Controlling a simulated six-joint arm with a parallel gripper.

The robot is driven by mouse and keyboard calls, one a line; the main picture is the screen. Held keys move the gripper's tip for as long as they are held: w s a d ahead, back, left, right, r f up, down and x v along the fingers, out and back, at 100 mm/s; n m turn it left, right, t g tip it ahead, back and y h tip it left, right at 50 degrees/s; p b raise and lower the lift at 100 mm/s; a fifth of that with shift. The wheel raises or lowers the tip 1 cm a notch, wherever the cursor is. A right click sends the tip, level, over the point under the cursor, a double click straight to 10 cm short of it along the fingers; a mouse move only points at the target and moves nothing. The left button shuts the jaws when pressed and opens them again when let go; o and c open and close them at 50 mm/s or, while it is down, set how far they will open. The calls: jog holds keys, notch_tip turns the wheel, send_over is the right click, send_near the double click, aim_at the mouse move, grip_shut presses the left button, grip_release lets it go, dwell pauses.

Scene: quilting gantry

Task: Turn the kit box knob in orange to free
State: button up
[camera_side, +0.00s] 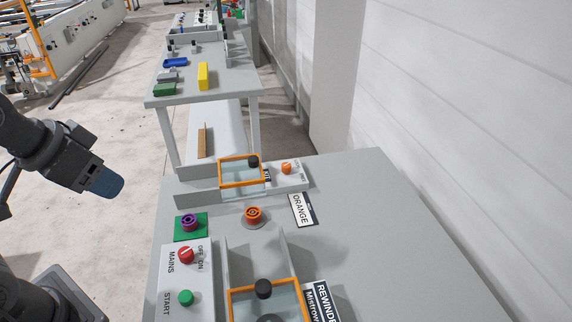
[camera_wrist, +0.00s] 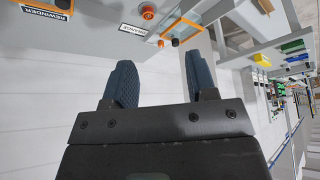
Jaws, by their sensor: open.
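In the side view the kit box (camera_side: 224,186) has an orange-framed clear lid with a black knob on it. An orange knob (camera_side: 287,168) sits on the pale panel to its right; its lettering is too small to read. An ORANGE sign (camera_side: 302,209) lies in front of it. In the wrist view the box's orange frame (camera_wrist: 196,25) and the small orange knob (camera_wrist: 161,43) show beyond the fingertips. My gripper (camera_side: 106,183) is open and empty, off the bench's left side and well apart from the knob. Its two fingers also show in the wrist view (camera_wrist: 160,75).
An orange spool-like part (camera_side: 253,215) and a purple one on a green plate (camera_side: 190,223) stand in front of the kit box. A MAINS switch (camera_side: 186,255), green START button (camera_side: 186,298) and rewinder box (camera_side: 235,303) are nearer. The bench's right side is clear.

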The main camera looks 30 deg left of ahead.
jog(key=shift+o, duration=0.3)
jog(key=w+r+m, duration=0.1)
jog(key=w+r, duration=0.2)
jog(key=w, duration=0.7)
jog(key=shift+d+m+h, duration=0.3)
jog(key=shift+d, duration=0.05)
jog(key=m+g+h, duration=0.2)
jog(key=m, duration=0.3)
send_over(285, 165)
jog(key=s+a, duration=0.3)
jog(key=s, duration=0.1)
notch_tip(285, 165, down, 18)
jog(key=r, duration=0.1)
jog(key=x, duration=1.3)
jog(key=shift+w+d+f, duration=0.1)
jog(key=shift+f, duration=0.25)
jog(key=c, duration=0.9)
jog(key=shift+c, duration=0.2)
